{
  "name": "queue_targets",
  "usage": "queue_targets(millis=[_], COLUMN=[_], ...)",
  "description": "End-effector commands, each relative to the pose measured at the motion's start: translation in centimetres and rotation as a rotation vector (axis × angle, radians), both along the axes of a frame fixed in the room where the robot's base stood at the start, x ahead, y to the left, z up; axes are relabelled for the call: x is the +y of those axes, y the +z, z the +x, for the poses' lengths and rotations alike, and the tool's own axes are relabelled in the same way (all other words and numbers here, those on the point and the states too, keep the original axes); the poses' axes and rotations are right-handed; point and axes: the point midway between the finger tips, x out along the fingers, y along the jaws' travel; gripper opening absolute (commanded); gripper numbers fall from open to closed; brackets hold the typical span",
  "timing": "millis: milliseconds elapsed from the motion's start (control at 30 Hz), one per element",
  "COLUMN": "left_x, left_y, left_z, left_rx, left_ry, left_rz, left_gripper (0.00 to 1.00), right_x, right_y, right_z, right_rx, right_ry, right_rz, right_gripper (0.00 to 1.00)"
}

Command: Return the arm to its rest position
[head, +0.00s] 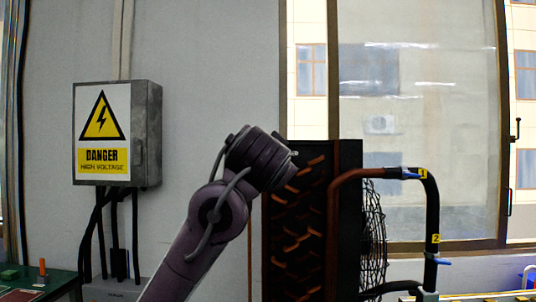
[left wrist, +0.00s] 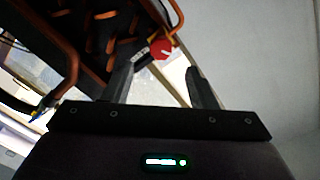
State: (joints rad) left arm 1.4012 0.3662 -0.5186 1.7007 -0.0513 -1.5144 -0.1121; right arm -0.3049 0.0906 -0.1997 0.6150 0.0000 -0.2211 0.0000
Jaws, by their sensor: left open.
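My left arm (head: 212,220) rises from the bottom middle of the head view, bent at a joint, with its upper end in front of the dark coil unit (head: 345,215). My left gripper (left wrist: 160,72) shows in the left wrist view, its two fingers apart and nothing between them. In the head view the gripper is not distinct, hidden behind the arm's end. In the left wrist view, a red knob-like part (left wrist: 162,49) on the unit's edge lies just beyond the fingertips. My right gripper is in neither view.
A copper and black pipe (head: 432,215) with yellow number tags and blue-handled valves stands right of the coil unit, beside a round fan guard (head: 373,240). A grey high-voltage box (head: 148,135) hangs on the left wall. A green table (head: 60,281) is at lower left.

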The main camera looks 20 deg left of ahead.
Motion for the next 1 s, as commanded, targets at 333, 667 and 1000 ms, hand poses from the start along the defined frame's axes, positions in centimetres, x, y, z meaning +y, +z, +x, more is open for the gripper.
queue_targets(millis=[333, 667, 1000], left_x=[0.0, -2.2, -3.3], left_y=[-0.2, -15.5, -37.2], left_z=[0.0, 2.1, -3.0], left_rx=[0.002, 0.218, 0.548], left_ry=[-0.001, -0.083, -0.131], left_rz=[-0.001, -0.087, -0.281], left_gripper=[0.52, 0.52, 0.52], right_x=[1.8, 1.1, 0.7], right_y=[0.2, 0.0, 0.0], right_z=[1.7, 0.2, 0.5], right_rx=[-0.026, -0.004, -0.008], right_ry=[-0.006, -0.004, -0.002], right_rz=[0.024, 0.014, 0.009], right_gripper=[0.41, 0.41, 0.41])
